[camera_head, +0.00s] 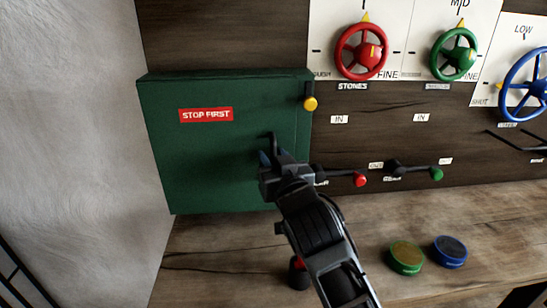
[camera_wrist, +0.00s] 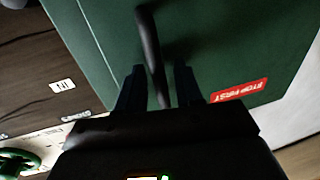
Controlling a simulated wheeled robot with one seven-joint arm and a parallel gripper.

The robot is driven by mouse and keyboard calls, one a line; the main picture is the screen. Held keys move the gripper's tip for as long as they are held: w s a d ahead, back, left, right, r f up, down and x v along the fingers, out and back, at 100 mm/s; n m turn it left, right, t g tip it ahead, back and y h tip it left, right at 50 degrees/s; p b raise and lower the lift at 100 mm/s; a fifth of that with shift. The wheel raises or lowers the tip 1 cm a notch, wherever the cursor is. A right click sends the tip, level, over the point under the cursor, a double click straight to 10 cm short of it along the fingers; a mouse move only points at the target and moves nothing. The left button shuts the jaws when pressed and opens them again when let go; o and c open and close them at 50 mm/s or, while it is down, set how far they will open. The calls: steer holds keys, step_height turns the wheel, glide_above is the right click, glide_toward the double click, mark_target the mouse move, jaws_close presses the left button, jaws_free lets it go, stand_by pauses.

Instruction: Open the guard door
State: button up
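The guard door (camera_head: 215,155) is the green front panel of a box on the wall at the left, with a red "STOP FIRST" label (camera_head: 206,115). It looks closed. It also fills much of the wrist view (camera_wrist: 220,45). A dark bar handle (camera_wrist: 150,40) stands out from the door, and its upper end shows in the head view (camera_head: 271,137). My gripper (camera_head: 270,160) is at the handle, in front of the door's right part. In the wrist view its two fingers (camera_wrist: 157,85) are apart on either side of the handle, with gaps visible. My gripper hides the handle's lower part in the head view.
A yellow knob (camera_head: 310,103) sits at the door's upper right. Right of the door are a red-knobbed lever (camera_head: 345,177), a green-knobbed lever (camera_head: 420,170) and red (camera_head: 361,52), green (camera_head: 454,55) and blue (camera_head: 527,85) handwheels. Two round tins (camera_head: 406,257) (camera_head: 450,251) stand on the wooden bench.

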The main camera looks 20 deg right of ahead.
steer(key=shift+c, duration=0.2)
jaws_close()
stand_by(0.4)
